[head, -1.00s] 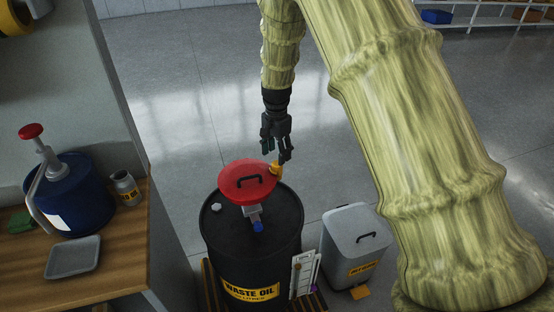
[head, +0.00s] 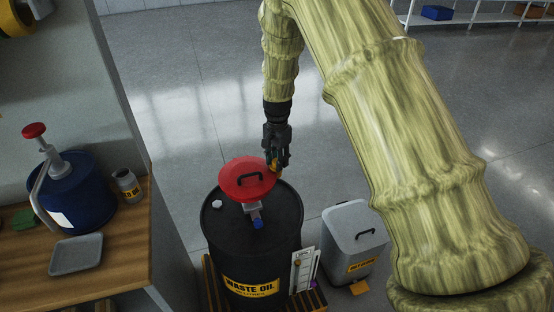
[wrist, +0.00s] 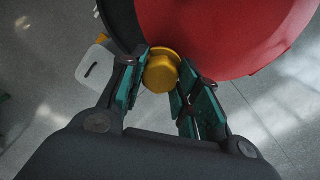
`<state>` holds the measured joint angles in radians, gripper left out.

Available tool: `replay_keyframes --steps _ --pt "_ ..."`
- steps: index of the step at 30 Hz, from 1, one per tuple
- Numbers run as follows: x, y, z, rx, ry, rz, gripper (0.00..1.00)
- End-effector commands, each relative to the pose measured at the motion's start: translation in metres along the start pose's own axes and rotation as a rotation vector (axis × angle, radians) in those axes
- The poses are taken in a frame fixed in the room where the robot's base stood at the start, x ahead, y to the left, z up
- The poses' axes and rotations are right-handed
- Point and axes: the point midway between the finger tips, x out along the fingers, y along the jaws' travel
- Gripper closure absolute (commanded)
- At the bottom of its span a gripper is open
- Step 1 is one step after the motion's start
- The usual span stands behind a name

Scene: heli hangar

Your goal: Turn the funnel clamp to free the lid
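The waste oil drum (head: 250,262) stands upright with the red funnel lid (head: 240,180) on its top. The lid has a black handle and looks closed. The yellow funnel clamp (head: 275,167) sits at the lid's far right edge, partly hidden by my fingers. My gripper (head: 279,160) points down at the clamp. In the wrist view, the round yellow clamp knob (wrist: 161,74) lies between the tips of my gripper (wrist: 164,66), one teal-padded finger on each side. The fingers are apart; firm contact with the knob cannot be made out.
A grey lidded bin (head: 352,240) stands right of the drum. A white board (head: 303,270) is at the drum's front right. The wooden bench (head: 125,250) at left holds a blue pump drum (head: 78,195), a can (head: 128,186) and a grey tray (head: 76,254). Floor behind is open.

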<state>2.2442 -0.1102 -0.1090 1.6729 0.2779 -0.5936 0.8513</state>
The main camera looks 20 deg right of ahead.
Motion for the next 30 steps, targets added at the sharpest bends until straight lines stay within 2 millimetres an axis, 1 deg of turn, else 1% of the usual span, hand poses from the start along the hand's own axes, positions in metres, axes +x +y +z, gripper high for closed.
replay_keyframes --steps 8,14,20,30 --pt "-0.0006 0.0002 -0.0003 -0.010 0.000 0.000 0.92" --pt "-0.0010 -0.0001 -0.0005 -0.073 -0.001 -0.001 0.92" --pt "-0.0015 -0.0004 -0.0009 -0.208 0.000 -0.001 0.92" --pt "-0.0018 -0.0008 -0.0008 -0.526 0.000 -0.001 0.92"
